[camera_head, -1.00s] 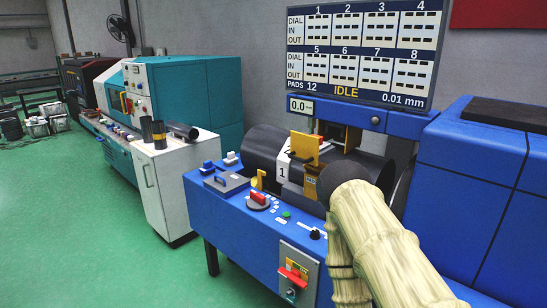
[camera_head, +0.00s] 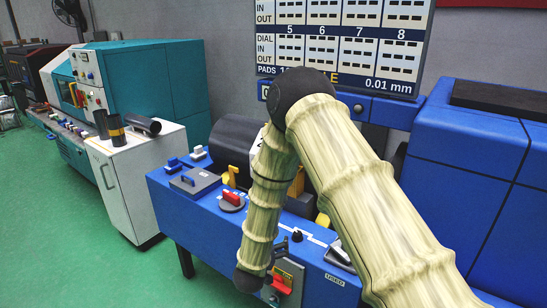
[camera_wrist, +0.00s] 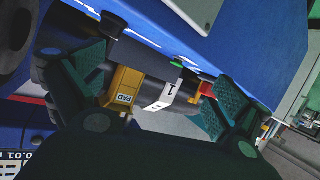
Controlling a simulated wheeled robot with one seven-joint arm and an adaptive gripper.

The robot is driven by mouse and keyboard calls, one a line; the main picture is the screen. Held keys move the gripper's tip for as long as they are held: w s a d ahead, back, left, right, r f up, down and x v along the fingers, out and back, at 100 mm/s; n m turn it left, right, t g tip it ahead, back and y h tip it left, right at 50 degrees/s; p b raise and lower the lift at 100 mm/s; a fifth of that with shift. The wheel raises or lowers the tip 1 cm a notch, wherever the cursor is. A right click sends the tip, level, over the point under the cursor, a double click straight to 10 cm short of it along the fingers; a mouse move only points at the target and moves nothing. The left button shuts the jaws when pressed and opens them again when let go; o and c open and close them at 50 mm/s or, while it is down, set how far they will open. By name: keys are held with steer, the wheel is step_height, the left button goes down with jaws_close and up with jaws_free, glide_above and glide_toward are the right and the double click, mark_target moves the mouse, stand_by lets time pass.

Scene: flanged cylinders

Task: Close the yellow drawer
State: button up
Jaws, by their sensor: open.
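No drawer stands out clearly as yellow. In the wrist view a yellow block marked PAD (camera_wrist: 125,88) shows beyond my gripper (camera_wrist: 150,95), nearer the left finger. My gripper is open, its green-padded fingers wide apart with nothing held between them. In the head view yellow parts (camera_head: 297,181) on the blue machine (camera_head: 200,225) show partly behind my arm. My arm hides much of the machine's middle, and the gripper's fingers are not clear there.
A white tag with 1 (camera_wrist: 172,90) hangs by a dark cylinder in the wrist view. A red switch box (camera_head: 285,280) is on the machine's front. A white cabinet (camera_head: 118,185) with dark cylinders stands left. The green floor (camera_head: 60,240) at lower left is clear.

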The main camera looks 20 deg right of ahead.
steer(key=w+r+m+h, duration=0.3)
steer(key=w+r+h, duration=0.15)
steer(key=r, duration=0.85)
steer(key=w+r+m+h, duration=0.3)
steer(key=w+r, duration=0.2)
steer(key=r, duration=0.7)
steer(key=shift+g, duration=0.4)
steer(key=p+x, duration=0.4)
steer(key=x, duration=0.4)
steer(key=shift+w+d, duration=0.2)
steer(key=shift+w, duration=0.25)
steer(key=c, duration=1.2)
